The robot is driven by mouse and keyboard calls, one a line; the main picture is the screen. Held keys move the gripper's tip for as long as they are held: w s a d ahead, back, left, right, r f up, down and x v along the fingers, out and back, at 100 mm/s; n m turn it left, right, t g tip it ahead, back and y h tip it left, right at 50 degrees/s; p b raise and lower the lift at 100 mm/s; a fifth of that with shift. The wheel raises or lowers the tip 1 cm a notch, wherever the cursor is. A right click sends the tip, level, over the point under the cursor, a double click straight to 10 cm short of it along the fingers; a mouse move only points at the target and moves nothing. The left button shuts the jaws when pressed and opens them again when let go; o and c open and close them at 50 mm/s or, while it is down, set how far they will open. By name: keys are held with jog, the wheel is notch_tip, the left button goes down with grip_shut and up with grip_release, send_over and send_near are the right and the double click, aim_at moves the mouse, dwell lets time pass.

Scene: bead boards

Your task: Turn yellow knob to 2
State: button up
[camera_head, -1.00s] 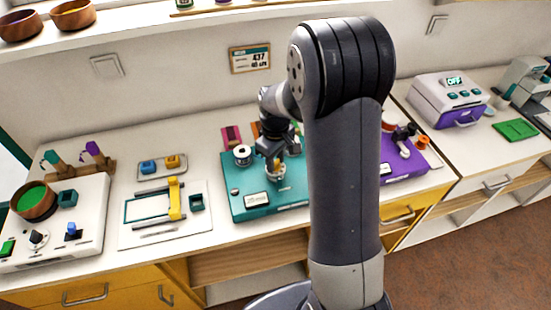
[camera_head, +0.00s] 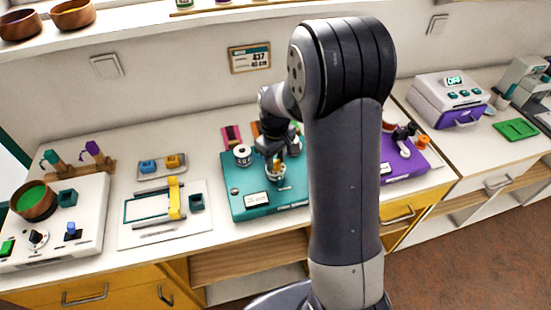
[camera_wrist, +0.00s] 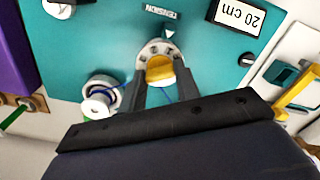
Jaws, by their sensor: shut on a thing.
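The yellow knob (camera_wrist: 158,68) sits in a pale round dial (camera_wrist: 165,48) on the teal board (camera_wrist: 90,50). In the wrist view my gripper (camera_wrist: 161,76) has one finger on each side of the knob and is shut on it. A "TENSION" label (camera_wrist: 160,12) is printed beside the dial, and a small blue triangle shows near one finger. The dial's numbers are too small to read, so I cannot tell the setting. In the head view the knob (camera_head: 277,167) shows below my gripper (camera_head: 275,160) on the teal board (camera_head: 238,206).
A white spool (camera_wrist: 98,97) with blue thread stands beside the dial in the wrist view. A "20 cm" display (camera_wrist: 240,15) is on the teal board. A purple board (camera_head: 405,172) lies to the right, and a white board with a yellow-barred frame (camera_head: 176,200) to the left.

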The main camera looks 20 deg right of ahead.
aim_at(275, 161)
jog(key=shift+m+b, duration=0.55)
jog(key=shift+m, duration=2.45)
jog(key=o, duration=1)
notch_tip(275, 161, up, 11)
jog(key=shift+f, duration=0.1)
